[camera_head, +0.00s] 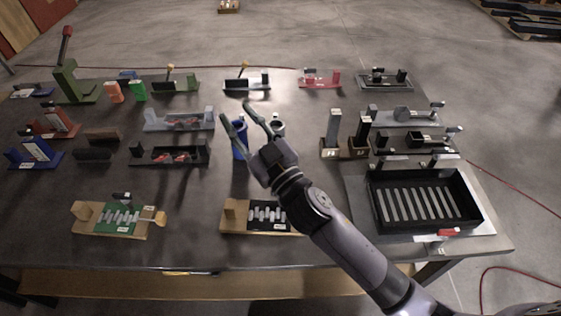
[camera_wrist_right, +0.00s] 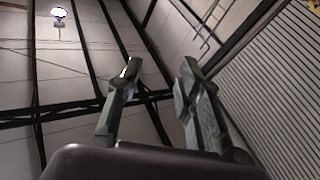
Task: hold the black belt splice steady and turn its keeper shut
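Pale bars lie across the black strip. My right forearm covers its right end, so I cannot make out its keeper. My right gripper (camera_head: 234,110) is beyond the splice, raised above the table, with its fingers apart and nothing between them. In the right wrist view the two fingers (camera_wrist_right: 155,85) are also apart, against ceiling beams. My left gripper is not in view.
A similar green splice (camera_head: 118,217) on a wooden base stands to the left. A blue container (camera_head: 239,152) stands just behind my right gripper. A black slotted tray (camera_head: 423,199) is at the right. Table surface between the two splices is clear.

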